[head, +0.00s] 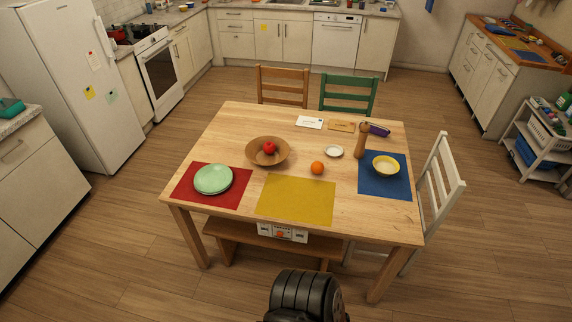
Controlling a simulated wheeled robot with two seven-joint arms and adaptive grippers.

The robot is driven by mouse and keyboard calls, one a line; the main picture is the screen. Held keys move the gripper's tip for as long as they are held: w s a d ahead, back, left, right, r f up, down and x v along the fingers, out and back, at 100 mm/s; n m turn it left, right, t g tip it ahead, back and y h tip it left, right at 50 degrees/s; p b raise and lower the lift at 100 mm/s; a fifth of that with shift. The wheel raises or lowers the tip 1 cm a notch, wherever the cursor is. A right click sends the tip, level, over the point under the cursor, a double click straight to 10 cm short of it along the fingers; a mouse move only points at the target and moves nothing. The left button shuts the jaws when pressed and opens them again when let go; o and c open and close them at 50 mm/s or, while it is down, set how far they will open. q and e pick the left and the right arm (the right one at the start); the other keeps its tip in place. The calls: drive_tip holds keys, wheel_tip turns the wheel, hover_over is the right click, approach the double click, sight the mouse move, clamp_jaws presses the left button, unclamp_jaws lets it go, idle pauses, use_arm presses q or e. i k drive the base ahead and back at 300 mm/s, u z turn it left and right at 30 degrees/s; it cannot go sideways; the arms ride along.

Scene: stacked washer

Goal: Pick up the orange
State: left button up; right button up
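The orange (317,168) sits on the wooden dining table (240,125), just behind the yellow placemat (296,198). It stands apart from the wooden bowl on its left and the small white dish on its right. Nothing covers it. Neither of my grippers shows in the head view. A dark rounded part of my own body is at the bottom middle, in front of the table.
A wooden bowl (267,153) holds a red apple. Green plates (213,179) lie on a red placemat. A brown pepper mill (360,142) and a yellow bowl (386,166) stand at the right. Chairs and a bench (222,230) crowd the table. Floor is open at left.

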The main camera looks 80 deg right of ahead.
sight(317, 167)
drive_tip(key=z, duration=0.05)
drive_tip(key=i, duration=1.15)
drive_tip(key=z, duration=3.75)
